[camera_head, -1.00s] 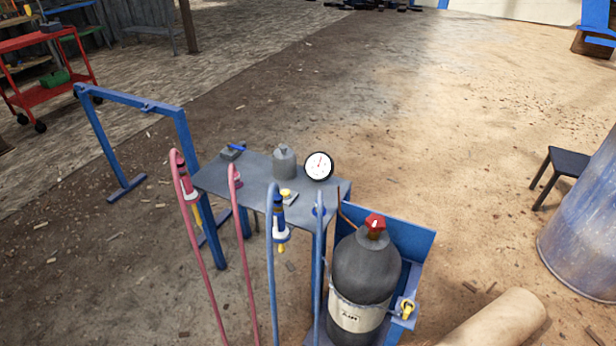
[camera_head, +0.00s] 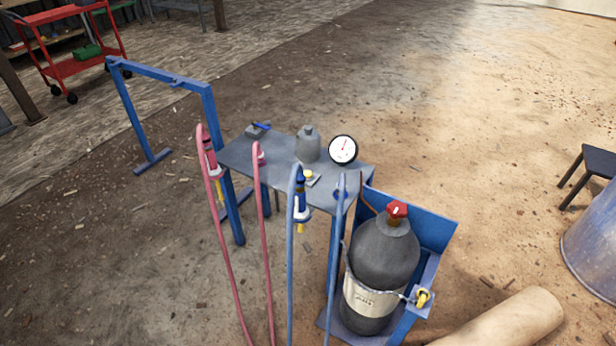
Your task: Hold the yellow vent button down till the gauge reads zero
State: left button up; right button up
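The yellow vent button (camera_head: 308,174) sits on a small pale block on the grey metal table (camera_head: 270,160). The round white gauge (camera_head: 343,150) stands at the table's right end. It has a thin red needle pointing roughly upward; its numbers are too small to read. Neither of my grippers shows in the view, and nothing touches the button.
A dark gas cylinder (camera_head: 384,255) with a red knob (camera_head: 397,210) stands in a blue holder right of the table. Pink (camera_head: 230,255) and blue (camera_head: 290,270) hoses hang in front. A blue frame (camera_head: 160,80) stands at left. Open floor lies behind the table.

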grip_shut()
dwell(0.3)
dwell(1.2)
